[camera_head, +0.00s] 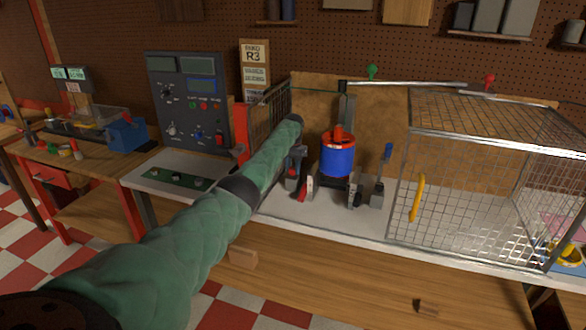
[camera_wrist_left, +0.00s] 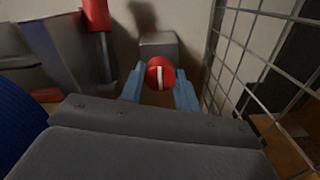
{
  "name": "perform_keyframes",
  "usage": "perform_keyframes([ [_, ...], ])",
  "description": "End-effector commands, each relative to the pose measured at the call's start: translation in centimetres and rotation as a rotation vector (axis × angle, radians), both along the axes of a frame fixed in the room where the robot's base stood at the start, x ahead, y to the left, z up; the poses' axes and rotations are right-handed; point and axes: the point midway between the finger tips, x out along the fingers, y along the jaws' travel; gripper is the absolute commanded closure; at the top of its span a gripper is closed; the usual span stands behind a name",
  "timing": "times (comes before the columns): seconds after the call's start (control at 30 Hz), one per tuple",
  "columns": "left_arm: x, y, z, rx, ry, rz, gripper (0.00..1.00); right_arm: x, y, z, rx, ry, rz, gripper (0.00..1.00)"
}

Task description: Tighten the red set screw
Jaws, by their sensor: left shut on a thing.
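The red set screw (camera_wrist_left: 160,73) is a round red head with a pale slot, upright in the left wrist view. The two blue fingertips of my left gripper (camera_wrist_left: 160,88) stand on either side of it and are shut on it. A grey block (camera_wrist_left: 158,46) is just behind the screw. In the head view my left arm reaches across the bench, and its gripper (camera_head: 293,172) points down left of the blue and red rotor unit (camera_head: 337,157). The set screw is hard to make out there. My right gripper is not in view.
A wire mesh cage (camera_head: 480,190) with a yellow handle (camera_head: 417,198) stands on the right. Mesh also runs close beside the gripper in the wrist view (camera_wrist_left: 245,60). A grey control panel (camera_head: 188,100) stands left. A blue-handled clamp (camera_head: 380,178) is right of the rotor.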

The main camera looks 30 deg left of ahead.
Motion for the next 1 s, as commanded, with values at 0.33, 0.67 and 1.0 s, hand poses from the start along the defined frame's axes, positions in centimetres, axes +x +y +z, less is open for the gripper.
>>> perform_keyframes([
  [0.33,0.1,0.0,0.2,0.001,-0.002,0.0,0.47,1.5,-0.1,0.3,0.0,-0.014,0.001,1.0],
  [0.67,0.1,0.1,1.8,0.001,-0.004,0.0,0.47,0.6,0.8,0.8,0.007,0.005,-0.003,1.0],
  [1.0,0.1,0.1,6.4,0.001,-0.003,0.001,0.47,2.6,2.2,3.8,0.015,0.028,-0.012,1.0],
])
